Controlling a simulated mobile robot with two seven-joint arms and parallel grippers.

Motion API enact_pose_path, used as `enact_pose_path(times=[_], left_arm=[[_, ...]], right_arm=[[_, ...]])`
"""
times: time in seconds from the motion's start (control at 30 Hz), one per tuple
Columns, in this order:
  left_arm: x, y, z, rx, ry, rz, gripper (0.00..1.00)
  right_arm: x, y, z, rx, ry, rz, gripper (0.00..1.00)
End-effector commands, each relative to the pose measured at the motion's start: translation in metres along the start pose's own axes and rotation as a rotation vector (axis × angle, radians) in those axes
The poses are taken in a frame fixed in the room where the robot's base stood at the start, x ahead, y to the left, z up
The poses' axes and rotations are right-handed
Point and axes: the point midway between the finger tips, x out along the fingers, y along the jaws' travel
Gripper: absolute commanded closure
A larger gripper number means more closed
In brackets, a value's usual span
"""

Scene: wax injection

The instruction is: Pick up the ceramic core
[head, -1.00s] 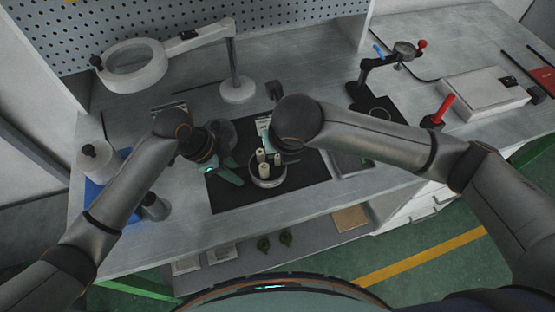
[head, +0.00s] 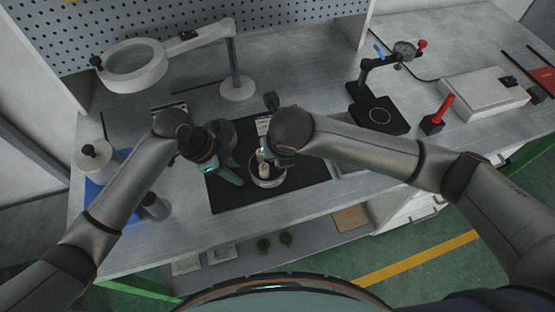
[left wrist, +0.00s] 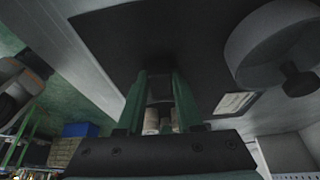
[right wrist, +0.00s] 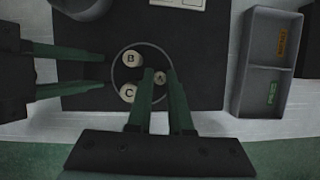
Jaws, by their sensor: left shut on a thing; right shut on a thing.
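A round holder (head: 268,183) stands on the black mat; in the right wrist view its thin rim (right wrist: 114,80) encircles three pale cylindrical ceramic cores: B (right wrist: 130,58), C (right wrist: 128,93) and A (right wrist: 161,78). My right gripper (right wrist: 160,73) points down into the holder, its fingertips shut on core A. My left gripper (head: 238,178) reaches in from the left, its fingers at the holder's side; it is shut on the holder, though the exact contact is partly hidden. In the head view, my right wrist hides the right fingers and most of the cores.
The black mat (head: 228,200) lies around the holder. A grey two-compartment tray (right wrist: 238,85) stands right of it. A magnifier lamp (head: 136,66) stands at the back left, a dial gauge stand (head: 378,112) at the back right. A white card (right wrist: 178,3) lies behind the holder.

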Motion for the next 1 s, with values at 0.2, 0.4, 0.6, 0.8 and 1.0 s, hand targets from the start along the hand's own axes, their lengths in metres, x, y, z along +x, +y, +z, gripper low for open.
enact_pose_path(times=[0.2, 0.4, 0.6, 0.8, 1.0], left_arm=[[-0.001, -0.001, 0.000, 0.000, 0.000, -0.002, 1.00], [-0.001, -0.001, 0.000, 0.000, 0.000, -0.002, 1.00], [-0.001, -0.001, 0.000, 0.000, 0.000, -0.002, 1.00], [-0.001, -0.001, 0.000, 0.000, 0.000, -0.002, 1.00], [-0.001, -0.001, 0.000, 0.000, 0.000, -0.002, 1.00]], right_arm=[[0.000, 0.000, 0.000, 0.000, -0.001, 0.000, 1.00], [-0.002, 0.000, 0.001, 0.000, -0.002, 0.000, 1.00], [-0.025, 0.000, 0.012, 0.000, -0.006, 0.002, 1.00], [-0.063, 0.000, 0.028, 0.000, -0.006, 0.002, 1.00], [-0.088, 0.000, 0.037, 0.000, -0.003, 0.001, 1.00]])
